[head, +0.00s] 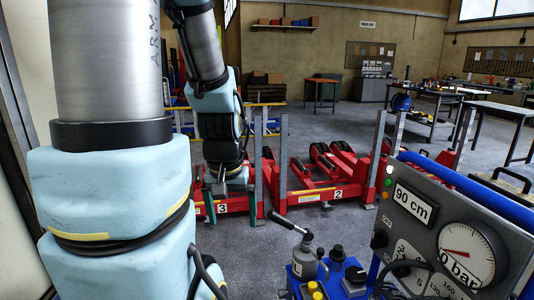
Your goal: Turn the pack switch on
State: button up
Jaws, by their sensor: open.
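A blue unit with a black-handled lever (289,221), a grey cylinder (304,260) and a yellow knob (317,295) stands left of the panel. Red trolley jacks numbered 3 (222,208) and 2 (337,194) stand behind. Workbenches line the back. Some floor is clear between.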

aim_at(379, 238)
jog(key=i+j, duration=0.1)
jog(key=j, duration=0.3)
jog(key=i+j+z, duration=0.1)
jog(key=j, duration=0.35)
jog(key=i+j, duration=0.15)
jog(key=j, duration=0.25)
